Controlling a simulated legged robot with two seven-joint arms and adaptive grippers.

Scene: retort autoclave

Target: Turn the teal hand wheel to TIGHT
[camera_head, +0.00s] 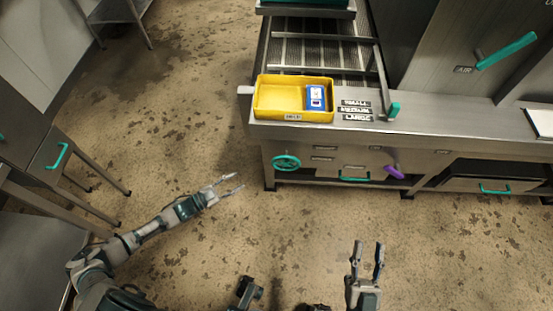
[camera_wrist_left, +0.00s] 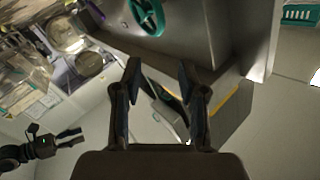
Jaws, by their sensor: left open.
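The teal hand wheel (camera_head: 286,162) is a small spoked ring on the front panel of the steel counter, below the yellow tray. It also shows at the top of the left wrist view (camera_wrist_left: 159,16), beyond the fingertips. My left gripper (camera_head: 230,184) is open and empty, to the left of the wheel and apart from it; its two spread fingers show in the left wrist view (camera_wrist_left: 160,66). My right gripper (camera_head: 368,246) is open and empty, low and to the right, away from the panel. No TIGHT mark can be read near the wheel.
A yellow tray (camera_head: 278,97) with a blue-and-white item (camera_head: 316,97) stands on the counter (camera_head: 430,141). Right of the wheel on the front are a teal handle (camera_head: 353,178) and a purple lever (camera_head: 394,172). The floor before the counter is clear.

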